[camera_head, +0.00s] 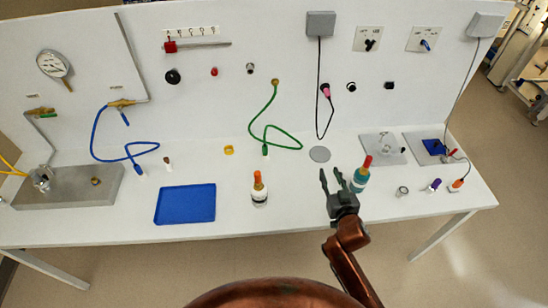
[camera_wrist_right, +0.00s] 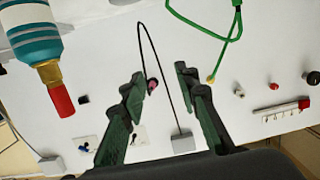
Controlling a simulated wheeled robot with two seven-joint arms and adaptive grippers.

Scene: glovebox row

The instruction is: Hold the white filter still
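I cannot pick out a white filter with certainty in either view. My right gripper (camera_head: 331,178) is open and empty above the white bench, left of a teal-and-white bottle with a red tip (camera_head: 361,177). In the right wrist view the fingers of the right gripper (camera_wrist_right: 160,78) are spread, with nothing between them but the background. The teal bottle also shows there at upper left (camera_wrist_right: 35,38), apart from the fingers. My left gripper is in neither view.
A blue tray (camera_head: 185,204) and an orange-capped bottle (camera_head: 259,190) stand left of the gripper. A grey disc (camera_head: 319,154) lies behind it. A green hose (camera_head: 284,145) and a black cord (camera_head: 318,100) hang from the back panel. Small items stand at right.

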